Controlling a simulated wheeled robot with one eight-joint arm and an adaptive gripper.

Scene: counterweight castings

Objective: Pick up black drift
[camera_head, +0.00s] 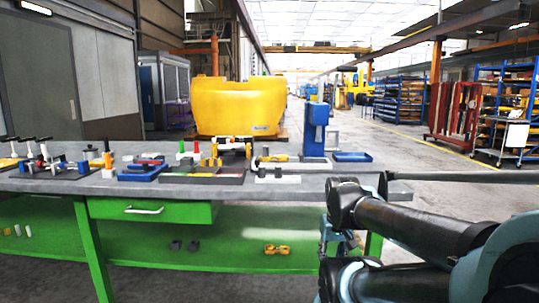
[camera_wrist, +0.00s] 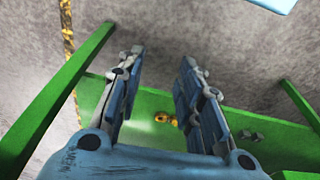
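I cannot pick out the black drift for certain among the small tools on the workbench (camera_head: 300,183) in the head view. Dark-handled tools (camera_head: 44,141) stand at the left end of the bench top, and a dark tray (camera_head: 230,179) with small parts lies near the middle. My gripper (camera_wrist: 162,60) is open and empty in the wrist view, its two fingers well apart. In the head view my gripper (camera_head: 338,238) hangs beside the right end of the bench, below the top, partly hidden by my arm.
The green lower shelf (camera_head: 130,246) holds yellow parts (camera_head: 277,249) and two dark grey blocks (camera_head: 184,245); the yellow part also shows between my fingers in the wrist view (camera_wrist: 163,118). A blue tray (camera_head: 352,157) and blue press (camera_head: 316,130) stand on the bench. A green drawer (camera_head: 150,211) hangs below.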

